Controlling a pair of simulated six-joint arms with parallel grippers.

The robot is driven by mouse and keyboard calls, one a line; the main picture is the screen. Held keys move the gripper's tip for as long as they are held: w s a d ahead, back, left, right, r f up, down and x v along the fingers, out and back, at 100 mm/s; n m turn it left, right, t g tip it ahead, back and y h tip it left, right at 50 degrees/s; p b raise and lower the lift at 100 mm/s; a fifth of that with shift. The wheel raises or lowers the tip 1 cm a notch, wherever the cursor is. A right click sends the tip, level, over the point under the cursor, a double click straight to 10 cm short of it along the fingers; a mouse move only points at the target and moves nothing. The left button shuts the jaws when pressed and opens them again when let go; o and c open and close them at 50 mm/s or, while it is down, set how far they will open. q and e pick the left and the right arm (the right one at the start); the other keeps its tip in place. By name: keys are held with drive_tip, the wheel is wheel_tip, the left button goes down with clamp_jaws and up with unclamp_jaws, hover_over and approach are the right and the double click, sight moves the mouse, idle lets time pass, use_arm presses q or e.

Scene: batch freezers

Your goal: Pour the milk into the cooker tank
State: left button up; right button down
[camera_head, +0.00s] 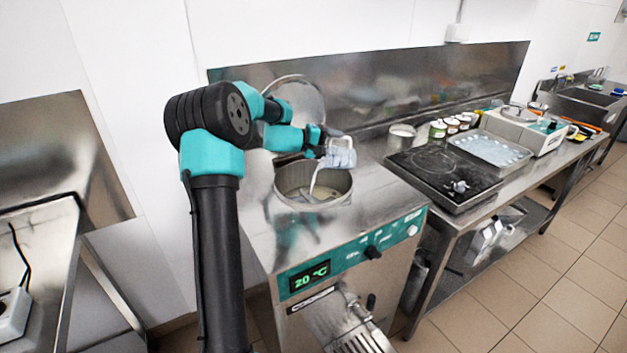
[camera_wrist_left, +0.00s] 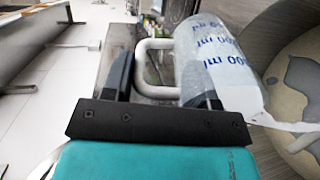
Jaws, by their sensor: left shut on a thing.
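My left gripper (camera_head: 322,142) is shut on the handle of a clear measuring jug (camera_head: 341,153) with blue markings. The jug is tilted above the round opening of the cooker tank (camera_head: 330,202), and a white stream of milk (camera_head: 314,182) runs from it into the tank. In the left wrist view the gripper (camera_wrist_left: 160,88) has its fingers at the handle of the jug (camera_wrist_left: 215,65). That view also shows the tank (camera_wrist_left: 293,75) at the right, with pale milk on its bottom. My right gripper is out of view.
The round tank lid (camera_head: 298,92) stands raised behind the opening. The cooker front has a 20 °C display (camera_head: 309,276) and a knob (camera_head: 373,252). A black hob (camera_head: 440,175), a metal pot (camera_head: 401,138) and small jars (camera_head: 452,126) stand on the counter at right.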

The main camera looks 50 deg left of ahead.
sight(344, 149)
use_arm(q)
drive_tip(key=shift+s+a+f, duration=0.1)
drive_tip(key=shift+s+a, duration=0.05)
drive_tip(key=shift+s, duration=0.2)
drive_tip(key=shift+f+t, duration=0.15)
drive_tip(key=shift+t, duration=0.25)
drive_tip(key=shift+s+f+t+h, duration=0.3)
drive_tip(key=shift+s+t+h, duration=0.3)
drive_tip(key=shift+t, duration=0.1)
idle(0.4)
drive_tip(key=shift+w, duration=0.1)
drive_tip(key=w+g, duration=0.1)
drive_tip(key=w+d+r+g+y, duration=0.1)
drive_tip(key=w+d+r+g, duration=0.1)
drive_tip(key=w, duration=0.1)
drive_tip(key=shift+w+d+y, duration=0.1)
drive_tip(key=shift+d+y, duration=0.1)
drive_tip(key=shift+y, duration=0.2)
drive_tip(key=shift+a+f+g, duration=0.1)
drive_tip(key=shift+a+g, duration=0.05)
drive_tip(key=shift+g, duration=0.15)
drive_tip(key=shift+w, duration=0.1)
